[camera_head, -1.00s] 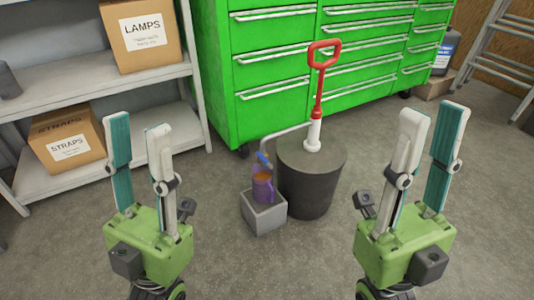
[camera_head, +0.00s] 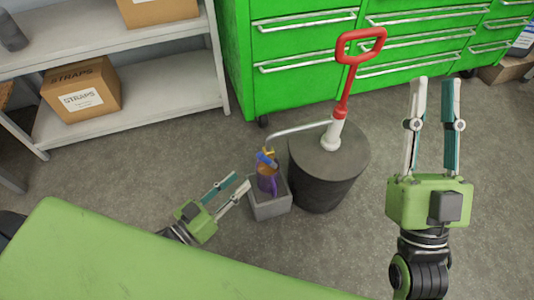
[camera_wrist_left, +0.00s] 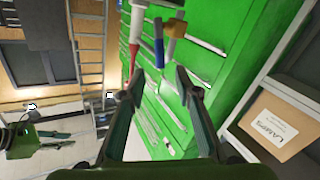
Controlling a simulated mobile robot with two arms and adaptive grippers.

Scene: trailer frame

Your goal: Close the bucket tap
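The dark grey bucket (camera_head: 312,178) stands on the floor with a red-handled pump (camera_head: 340,105) on its lid. In the left wrist view, the tap's blue part (camera_wrist_left: 159,52) and yellow part (camera_wrist_left: 175,30) show beyond the fingers. My left gripper (camera_head: 242,181) is open and empty, left of the jug and apart from the tap. My right gripper (camera_head: 438,82) is open and empty, right of the bucket.
A green drawer cabinet (camera_head: 290,85) stands behind the bucket. A shelf (camera_head: 145,110) with a STRAPS box (camera_head: 82,95) is at the left. The floor between bucket and right gripper is clear.

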